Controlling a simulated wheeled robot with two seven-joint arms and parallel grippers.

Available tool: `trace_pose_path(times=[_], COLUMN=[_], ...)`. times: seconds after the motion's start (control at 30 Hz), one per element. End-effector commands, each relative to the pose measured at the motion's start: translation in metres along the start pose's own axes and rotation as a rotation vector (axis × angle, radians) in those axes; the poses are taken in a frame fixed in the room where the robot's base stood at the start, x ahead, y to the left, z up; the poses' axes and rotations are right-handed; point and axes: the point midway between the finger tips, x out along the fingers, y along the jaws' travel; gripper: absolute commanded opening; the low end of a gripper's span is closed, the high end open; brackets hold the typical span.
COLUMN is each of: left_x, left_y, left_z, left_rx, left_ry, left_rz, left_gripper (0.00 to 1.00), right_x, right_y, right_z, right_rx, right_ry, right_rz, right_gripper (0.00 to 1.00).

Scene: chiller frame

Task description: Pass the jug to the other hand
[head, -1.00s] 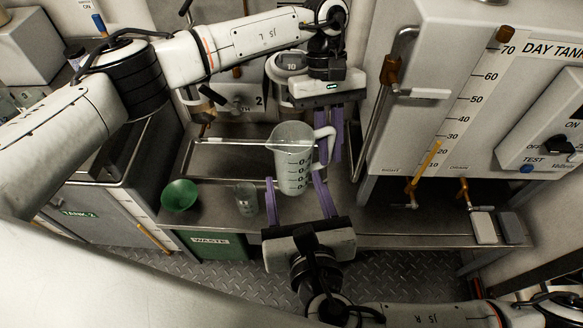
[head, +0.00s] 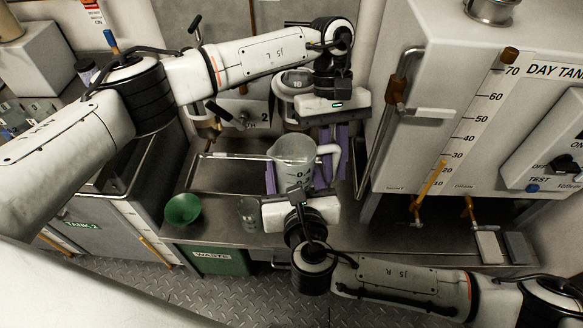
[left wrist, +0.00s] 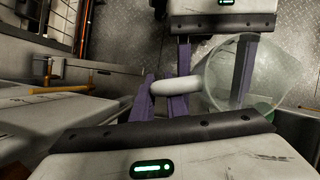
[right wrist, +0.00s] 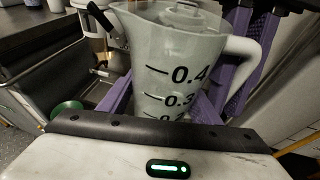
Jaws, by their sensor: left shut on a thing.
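The clear jug (head: 293,160), with black markings and a white handle, is upright above the steel bench in the head view. My left gripper (head: 335,165) is shut on its handle; the handle shows between the purple fingers in the left wrist view (left wrist: 160,92). My right gripper (head: 292,180) is at the jug's near side, and its own hand hides the jug's lower part in the head view. In the right wrist view its fingers (right wrist: 160,108) stand wide apart on either side of the jug body (right wrist: 170,70). Contact there is unclear.
A green bowl (head: 183,210) and a small clear beaker (head: 250,214) stand on the bench left of my right gripper. A sink tray (head: 215,180) lies behind them. The white day tank (head: 440,120) stands close on the right. A green waste bin (head: 218,262) is below.

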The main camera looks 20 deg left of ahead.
Motion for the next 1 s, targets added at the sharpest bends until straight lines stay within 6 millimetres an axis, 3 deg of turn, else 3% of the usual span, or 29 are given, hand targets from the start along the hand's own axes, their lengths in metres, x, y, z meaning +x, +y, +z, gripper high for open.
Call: trace_pose_path(times=[0.03,0.2,0.23,0.37,0.73,1.0], left_x=[0.0,0.0,0.0,0.0,-0.005,-0.053], left_y=[0.001,0.001,0.001,0.001,0.0,0.001], left_z=[0.001,0.001,0.001,0.001,0.0,0.0], left_rx=[0.002,0.002,0.002,0.002,0.0,0.0], left_ry=[-0.001,-0.001,-0.001,-0.001,0.001,0.004], left_rz=[0.002,0.003,0.003,0.003,0.001,0.003], left_gripper=[0.0,0.0,0.14,0.34,0.34,0.34], right_x=[-0.001,-0.001,-0.001,-0.001,0.0,0.0], right_y=[0.001,0.002,0.002,0.002,0.0,-0.002], right_z=[0.001,0.001,0.001,0.001,0.0,-0.001], right_rx=[0.0,0.0,0.0,0.0,0.0,0.0], right_ry=[-0.001,-0.001,-0.002,-0.001,0.0,0.002], right_rz=[0.003,0.005,0.005,0.005,-0.001,-0.004], right_gripper=[0.56,0.3,0.3,0.3,0.3,0.3])
